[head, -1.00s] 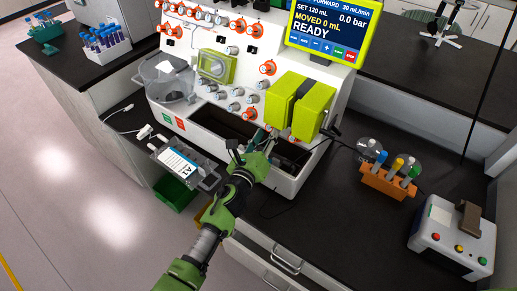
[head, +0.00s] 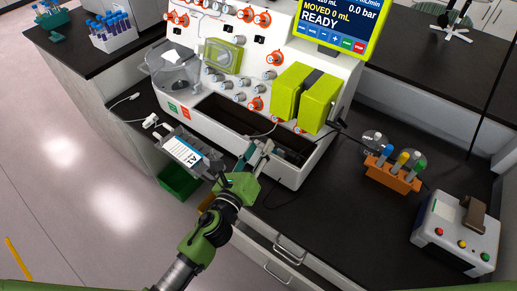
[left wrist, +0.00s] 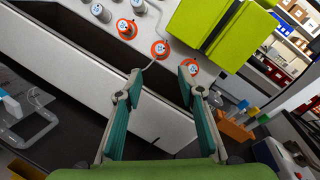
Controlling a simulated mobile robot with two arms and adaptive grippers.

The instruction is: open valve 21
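The white cell processor (head: 190,105) carries several round valve knobs on its front, some grey and some ringed in orange. Their numbers are too small to read, so I cannot tell which is valve 21. In the left wrist view, orange-ringed knobs (left wrist: 160,49) run in a slanting row, one seen beyond and between the finger tips. My left gripper (head: 260,151) is open and empty, in front of the lower panel and below the orange knobs, apparently apart from them. Its two fingers also show spread in the left wrist view (left wrist: 162,86). My right gripper is not in view.
A yellow-green block (head: 320,101) juts from the panel just right of the low knobs. A dark recess (head: 225,116) lies under the knobs. A labelled tray (head: 188,153) hangs at the left. An orange tube rack (head: 392,174) stands on the black counter at right.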

